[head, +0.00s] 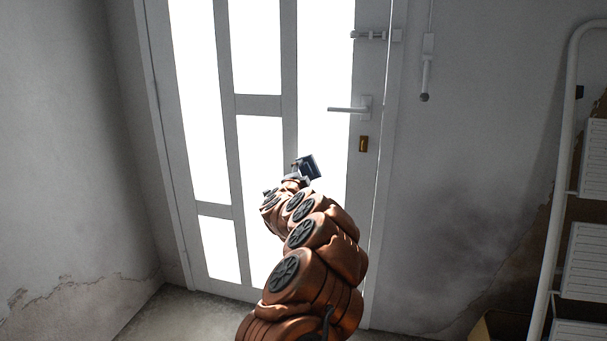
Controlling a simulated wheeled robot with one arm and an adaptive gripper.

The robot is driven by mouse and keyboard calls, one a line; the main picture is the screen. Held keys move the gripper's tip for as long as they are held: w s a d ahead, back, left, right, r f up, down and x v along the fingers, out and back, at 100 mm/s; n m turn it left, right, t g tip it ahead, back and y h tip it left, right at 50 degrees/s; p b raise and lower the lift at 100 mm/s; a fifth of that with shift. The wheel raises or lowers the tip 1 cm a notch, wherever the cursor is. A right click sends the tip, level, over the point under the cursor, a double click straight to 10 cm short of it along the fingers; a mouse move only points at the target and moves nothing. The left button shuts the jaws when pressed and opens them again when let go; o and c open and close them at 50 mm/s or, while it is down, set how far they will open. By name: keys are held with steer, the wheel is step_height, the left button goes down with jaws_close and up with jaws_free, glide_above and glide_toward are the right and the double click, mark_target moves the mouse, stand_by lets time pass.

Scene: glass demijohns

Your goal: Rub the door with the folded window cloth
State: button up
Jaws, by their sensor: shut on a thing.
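The door (262,104) is white-framed with bright glass panes and stands upright ahead, shut in its frame. It has a lever handle (350,107) and a brass lock plate (363,144) on its right side. My gripper (307,167) is in front of the door's lower middle, left of and below the handle. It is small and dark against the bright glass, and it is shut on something. The folded window cloth cannot be made out; the gripper and wrist hide what is held. I cannot tell whether it touches the door.
A bolt (370,35) sits high on the door's right edge. A white ladder-like frame (560,150) with pale slatted steps or crates (583,262) stands at the right. Bare plaster walls flank the door. A cardboard-coloured box (500,326) is at the lower right. Some floor (175,312) is clear at lower left.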

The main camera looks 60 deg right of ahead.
steer(key=v, duration=0.3)
stand_by(0.5)
